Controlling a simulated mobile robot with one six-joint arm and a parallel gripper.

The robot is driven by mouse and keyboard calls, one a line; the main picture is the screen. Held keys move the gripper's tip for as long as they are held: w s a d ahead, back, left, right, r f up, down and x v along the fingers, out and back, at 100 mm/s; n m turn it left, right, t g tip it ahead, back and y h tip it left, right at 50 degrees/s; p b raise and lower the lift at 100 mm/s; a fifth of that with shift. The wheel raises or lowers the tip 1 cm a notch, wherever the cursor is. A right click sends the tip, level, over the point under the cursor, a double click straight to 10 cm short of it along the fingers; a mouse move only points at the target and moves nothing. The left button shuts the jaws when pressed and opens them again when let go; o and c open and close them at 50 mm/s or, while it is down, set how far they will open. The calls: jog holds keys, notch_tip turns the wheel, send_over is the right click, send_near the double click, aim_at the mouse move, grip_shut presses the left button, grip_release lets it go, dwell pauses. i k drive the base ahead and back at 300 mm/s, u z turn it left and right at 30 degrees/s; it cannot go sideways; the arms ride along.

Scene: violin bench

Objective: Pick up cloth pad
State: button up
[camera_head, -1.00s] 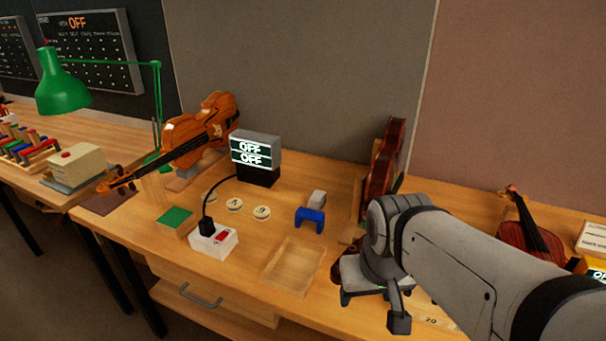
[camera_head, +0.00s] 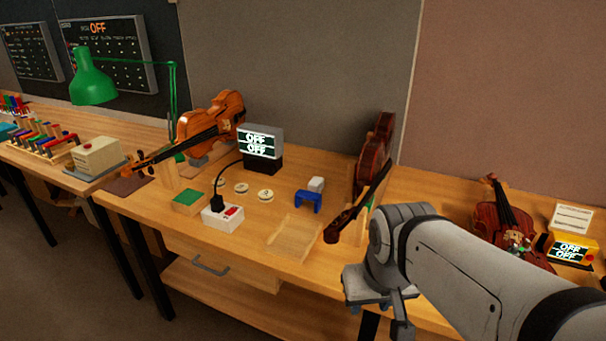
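A flat green square pad (camera_head: 187,196) sits on a small wooden block at the left of the middle bench. It looks most like the cloth pad, but I cannot be sure. A thin brown mat (camera_head: 124,186) lies under a violin's scroll farther left. My gripper (camera_head: 378,314) hangs at the front of the bench, well to the right of the green pad. Its fingers are small and partly dark, and look apart with nothing between them.
A white switch box (camera_head: 223,218) with a plugged cable stands beside the green pad. Another violin (camera_head: 205,130) rests behind the pad.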

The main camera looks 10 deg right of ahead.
aim_at(316, 184)
jog(key=z, duration=2.75)
jog(key=k, duration=2.05)
jog(key=u, duration=1.7)
jog(key=i, duration=1.65)
